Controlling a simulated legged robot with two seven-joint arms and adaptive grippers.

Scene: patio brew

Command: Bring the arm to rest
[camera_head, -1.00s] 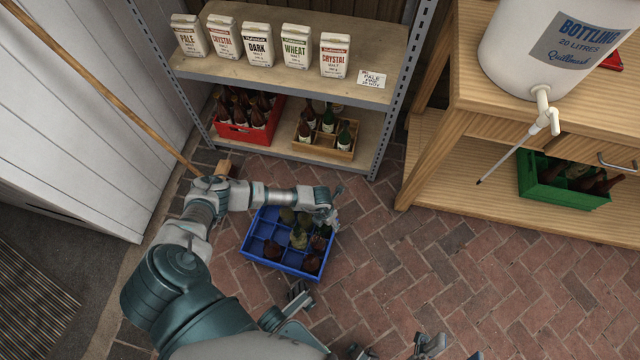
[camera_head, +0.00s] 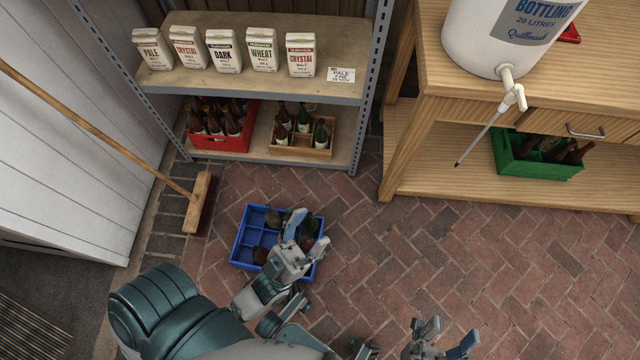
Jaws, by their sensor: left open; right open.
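My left gripper (camera_head: 308,232) is open and empty. It is above the blue crate (camera_head: 244,238) on the brick floor and hides part of it. The crate has dividers and holds several bottles, with some cells on its left side empty. My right gripper (camera_head: 444,335) is open and empty over the floor at the bottom edge, apart from any object.
A metal shelf (camera_head: 250,80) with malt bags, a red crate (camera_head: 222,142) and a wooden crate (camera_head: 300,148) stands behind. A broom (camera_head: 198,203) leans at left. A wooden bench (camera_head: 440,90) bears a white bottling bucket (camera_head: 490,40); a green crate (camera_head: 530,170) sits below. Floor at right is clear.

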